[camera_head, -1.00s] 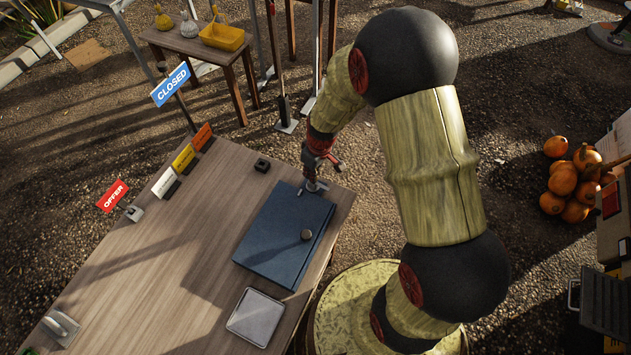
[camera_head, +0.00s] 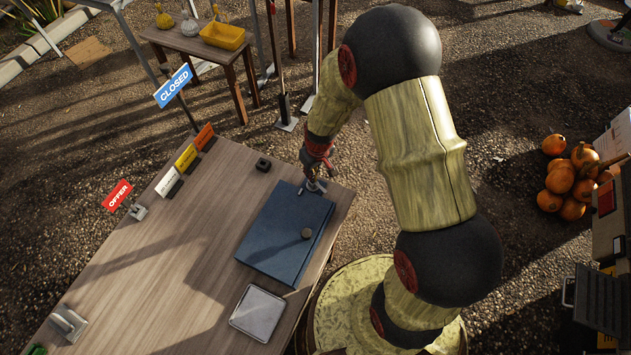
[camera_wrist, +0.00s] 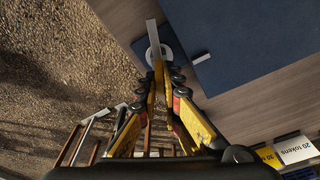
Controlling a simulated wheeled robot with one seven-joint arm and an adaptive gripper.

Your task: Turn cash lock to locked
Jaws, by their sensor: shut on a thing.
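The blue cash box (camera_head: 283,240) lies closed on the wooden counter, with a round knob on its lid. The cash lock (camera_head: 317,185) is a small round metal piece by the box's far corner. In the wrist view the lock shows as a pale disc (camera_wrist: 164,52) with a flat upright bar (camera_wrist: 153,36) across it. My gripper (camera_head: 313,180) points down at the lock. In the wrist view my gripper's fingertips (camera_wrist: 159,70) are closed together on the bar. The fingers hide part of the disc, and I cannot read any lock marking.
A grey tray (camera_head: 258,313) lies in front of the box. The counter's middle is clear.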

